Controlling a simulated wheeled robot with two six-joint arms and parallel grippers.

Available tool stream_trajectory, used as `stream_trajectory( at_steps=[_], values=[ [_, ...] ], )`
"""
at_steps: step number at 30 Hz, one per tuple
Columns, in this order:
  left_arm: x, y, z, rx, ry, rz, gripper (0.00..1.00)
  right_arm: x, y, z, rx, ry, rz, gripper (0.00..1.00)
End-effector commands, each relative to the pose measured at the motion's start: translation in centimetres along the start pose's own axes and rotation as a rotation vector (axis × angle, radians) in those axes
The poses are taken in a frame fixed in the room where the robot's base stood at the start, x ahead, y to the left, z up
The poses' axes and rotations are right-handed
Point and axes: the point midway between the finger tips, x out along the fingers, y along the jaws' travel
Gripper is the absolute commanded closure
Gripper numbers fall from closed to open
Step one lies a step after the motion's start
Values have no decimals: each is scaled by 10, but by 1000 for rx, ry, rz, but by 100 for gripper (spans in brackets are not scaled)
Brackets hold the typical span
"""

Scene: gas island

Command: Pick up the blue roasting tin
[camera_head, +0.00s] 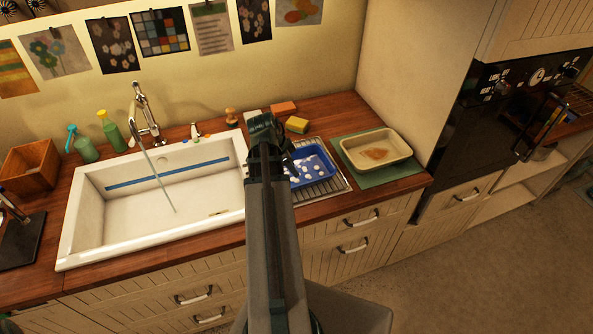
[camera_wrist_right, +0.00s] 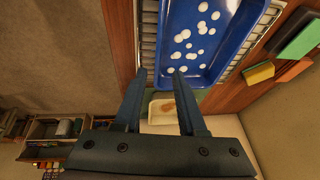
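The blue roasting tin (camera_head: 325,178) sits on a metal drying rack (camera_head: 337,185) right of the sink, with white spots on its inside floor. My right arm hides its left part in the head view. In the right wrist view the tin (camera_wrist_right: 212,60) fills the upper middle. My right gripper (camera_wrist_right: 159,73) is open and empty. One fingertip shows outside the tin's left wall, the other over the tin's near end; I cannot tell their height or whether they touch. In the head view the right gripper (camera_head: 265,128) is at the tin's left back. My left gripper is not in view.
A cream tin (camera_head: 358,138) with a brown stain stands on a green mat (camera_head: 402,173) right of the rack. The white sink (camera_head: 120,205) with running water lies left. Sponges (camera_head: 297,125) sit behind the tin. Drawers are below, an oven (camera_head: 490,100) far right.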

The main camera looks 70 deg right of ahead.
Motion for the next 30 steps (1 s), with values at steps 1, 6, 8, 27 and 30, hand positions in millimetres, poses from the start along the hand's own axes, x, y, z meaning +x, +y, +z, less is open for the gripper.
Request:
stream_trajectory(
  at_steps=[1, 6, 8, 27, 30],
  values=[
    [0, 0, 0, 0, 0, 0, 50, 0, 0, -1, 3, 1, 0, 60],
    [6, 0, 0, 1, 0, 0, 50, 6, 0, 1, 0, 0, 0, 60],
    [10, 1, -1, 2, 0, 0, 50, 11, 0, 1, 0, 0, 0, 60],
    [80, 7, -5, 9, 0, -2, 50, 88, 0, 1, -2, 0, 0, 60],
    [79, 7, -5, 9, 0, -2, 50, 87, 0, 1, -2, 0, -1, 60]
  ],
)
